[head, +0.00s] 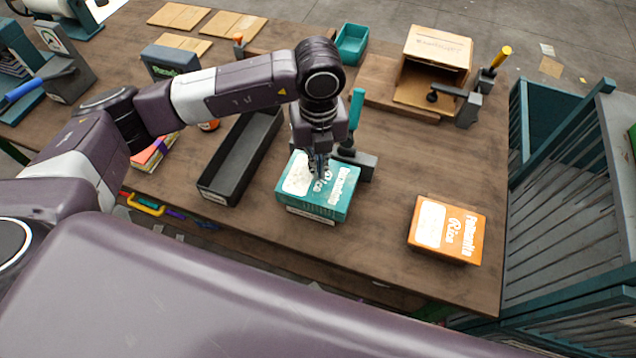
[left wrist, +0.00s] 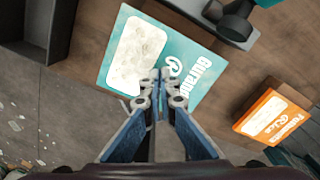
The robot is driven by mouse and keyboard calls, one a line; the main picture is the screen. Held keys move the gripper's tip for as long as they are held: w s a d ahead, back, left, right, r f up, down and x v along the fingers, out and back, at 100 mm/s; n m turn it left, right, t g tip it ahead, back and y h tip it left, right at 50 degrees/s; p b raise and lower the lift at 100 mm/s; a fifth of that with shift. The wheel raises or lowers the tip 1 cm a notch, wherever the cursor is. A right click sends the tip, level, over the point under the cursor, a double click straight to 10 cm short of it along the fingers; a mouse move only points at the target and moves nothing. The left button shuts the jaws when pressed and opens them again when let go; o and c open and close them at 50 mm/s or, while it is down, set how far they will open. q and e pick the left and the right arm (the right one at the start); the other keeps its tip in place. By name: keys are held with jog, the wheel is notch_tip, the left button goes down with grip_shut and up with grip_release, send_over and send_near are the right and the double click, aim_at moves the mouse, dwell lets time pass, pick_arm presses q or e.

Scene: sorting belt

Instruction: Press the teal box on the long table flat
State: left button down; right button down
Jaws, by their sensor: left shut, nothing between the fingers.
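The teal box (head: 330,199) stands on the long table (head: 385,235) near its front edge, with white lettering and a pale panel on its top. It keeps its box height, with its front side showing. In the left wrist view the teal box (left wrist: 190,62) lies under the fingers. My left gripper (head: 319,172) points down over the top of the teal box, its fingers shut and empty. In the left wrist view the left gripper's fingertips (left wrist: 160,78) meet over the lettering. I cannot tell whether they touch the box top. My right gripper does not show.
A black tray (head: 219,172) stands left of the teal box. An orange box (head: 429,250) sits to the right. A teal-handled tool (head: 357,110) with a dark base stands right behind the box. An open cardboard box (head: 437,45) is farther back. Bare table lies between the teal and orange boxes.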

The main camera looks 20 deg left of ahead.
aim_at(319, 183)
pick_arm(q)
jog(key=shift+f+b, duration=0.9)
jog(key=shift+f, duration=0.1)
jog(key=shift+s+f, duration=0.1)
jog(key=shift+f, duration=0.05)
jog(key=shift+f+b, duration=0.35)
jog(key=shift+b, duration=0.05)
jog(key=shift+f, duration=0.15)
jog(key=shift+f+b, duration=0.4)
jog(key=shift+b, duration=0.15)
jog(key=shift+w, duration=0.2)
notch_tip(319, 183, up, 9)
jog(key=p, duration=0.5)
jog(key=shift+p, duration=0.3)
